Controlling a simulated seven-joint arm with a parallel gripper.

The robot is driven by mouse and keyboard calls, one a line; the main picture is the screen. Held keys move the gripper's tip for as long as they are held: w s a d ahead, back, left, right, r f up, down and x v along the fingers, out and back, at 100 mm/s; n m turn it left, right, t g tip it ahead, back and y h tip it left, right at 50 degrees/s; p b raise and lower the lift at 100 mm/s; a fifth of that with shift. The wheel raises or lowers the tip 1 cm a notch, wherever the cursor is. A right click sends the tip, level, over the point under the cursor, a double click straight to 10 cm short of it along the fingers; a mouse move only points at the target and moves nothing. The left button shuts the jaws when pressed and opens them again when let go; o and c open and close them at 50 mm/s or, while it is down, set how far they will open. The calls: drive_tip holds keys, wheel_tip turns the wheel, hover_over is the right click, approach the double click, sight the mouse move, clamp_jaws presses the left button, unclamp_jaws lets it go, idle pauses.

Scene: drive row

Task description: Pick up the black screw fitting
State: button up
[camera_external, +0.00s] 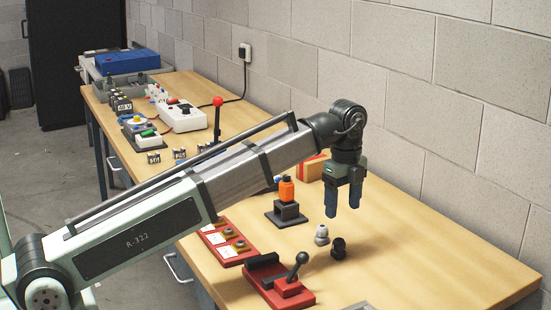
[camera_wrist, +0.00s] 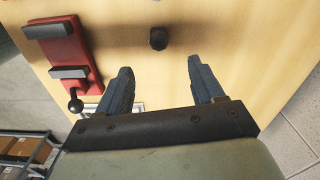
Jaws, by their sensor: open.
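The black screw fitting (camera_external: 339,248) stands on the wooden table, just right of and nearer than a similar white fitting (camera_external: 321,235). In the wrist view the black fitting (camera_wrist: 158,38) lies ahead of the fingertips, roughly between their two lines. My gripper (camera_external: 343,205) hangs above the table with its blue fingers pointing down, open and empty. In the wrist view the gripper (camera_wrist: 158,75) shows its two fingers wide apart, with bare table between them. The white fitting does not show clearly in the wrist view.
A red-based lever device (camera_external: 280,283) with a black ball knob stands left of the fittings; it also shows in the wrist view (camera_wrist: 68,50). An orange-topped block (camera_external: 287,200) stands behind. The block wall (camera_external: 450,130) borders the table. The table's right part is clear.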

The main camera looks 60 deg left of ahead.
sight(339, 239)
drive_tip(key=shift+s+a+f, duration=0.1)
drive_tip(key=shift+f, duration=5.8)
drive_tip(key=c, duration=1.2)
